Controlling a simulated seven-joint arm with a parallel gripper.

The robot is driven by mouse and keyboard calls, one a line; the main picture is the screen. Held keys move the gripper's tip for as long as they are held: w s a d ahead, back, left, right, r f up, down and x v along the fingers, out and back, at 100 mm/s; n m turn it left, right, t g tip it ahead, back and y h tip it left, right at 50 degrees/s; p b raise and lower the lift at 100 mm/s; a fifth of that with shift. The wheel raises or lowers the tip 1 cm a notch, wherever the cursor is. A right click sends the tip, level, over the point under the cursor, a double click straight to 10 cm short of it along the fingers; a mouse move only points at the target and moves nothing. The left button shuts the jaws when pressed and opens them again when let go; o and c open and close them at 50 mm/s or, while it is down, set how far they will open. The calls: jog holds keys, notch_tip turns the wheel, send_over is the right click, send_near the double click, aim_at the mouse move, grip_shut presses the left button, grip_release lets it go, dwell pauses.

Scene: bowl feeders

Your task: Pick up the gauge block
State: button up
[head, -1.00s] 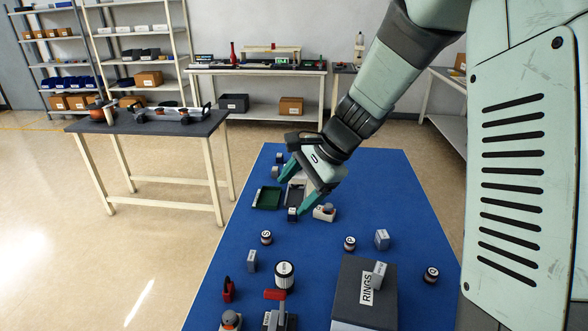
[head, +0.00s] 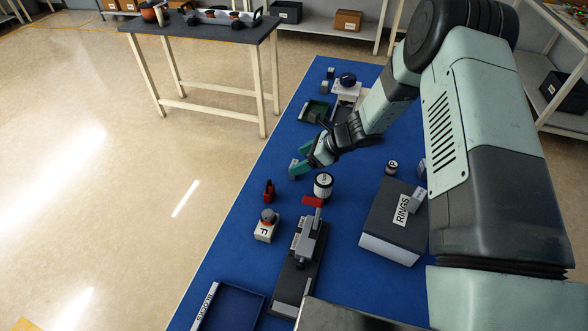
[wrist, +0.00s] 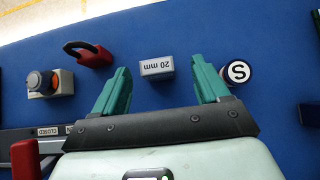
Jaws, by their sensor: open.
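The gauge block, a small grey-white block marked "20 mm" (wrist: 157,67), stands on the blue mat and shows between my two fingertips in the wrist view. In the head view the gauge block (head: 293,163) is partly hidden by my fingers. My gripper (head: 300,161) has teal fingers and is open, one finger on either side of the block, with gaps on both sides. It also shows in the wrist view (wrist: 160,69). I cannot tell how far the fingertips are above the mat.
A cylinder marked S (wrist: 237,73) stands close beside one finger. A red padlock-like piece (head: 269,192), a white-topped cylinder (head: 323,184), a knobbed block marked F (head: 266,227) and a clamp fixture (head: 306,240) are nearby. A RINGS box (head: 383,243) and BLOCKS tray (head: 203,309) stand farther off.

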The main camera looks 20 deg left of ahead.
aim_at(294, 164)
jog(key=shift+s+x, duration=0.2)
jog(key=shift+x, duration=2.55)
jog(key=shift+c, duration=0.4)
jog(key=c, duration=1)
